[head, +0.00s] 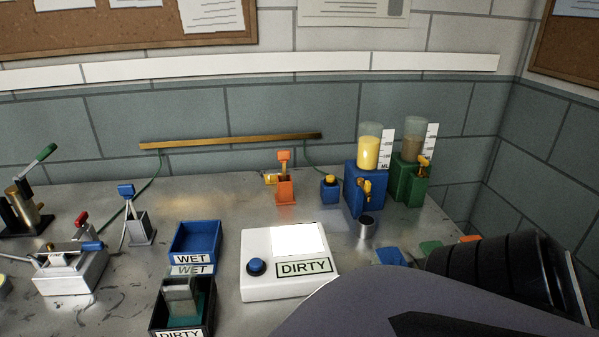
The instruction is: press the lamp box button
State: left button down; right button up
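The lamp box (290,289) is a white box on the metal table, near the middle of the head view. It has a round blue button (256,266) at its left, a brightly lit white panel (298,240) on top and a label reading "DIRTY" (304,267). Nothing touches the button. One of my arms fills the lower right and covers the table there. No gripper fingers are visible, so neither gripper can be seen.
Left of the lamp box are a blue "WET" tray (209,225) and a black "DIRTY" tray (209,317) holding an object. Blue (365,190) and green (408,181) tank stands and a small metal cup (362,228) stand behind right. Clamp-like fixtures (72,267) stand at left.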

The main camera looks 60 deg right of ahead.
aim_at(256, 264)
jog(key=z, duration=1.5)
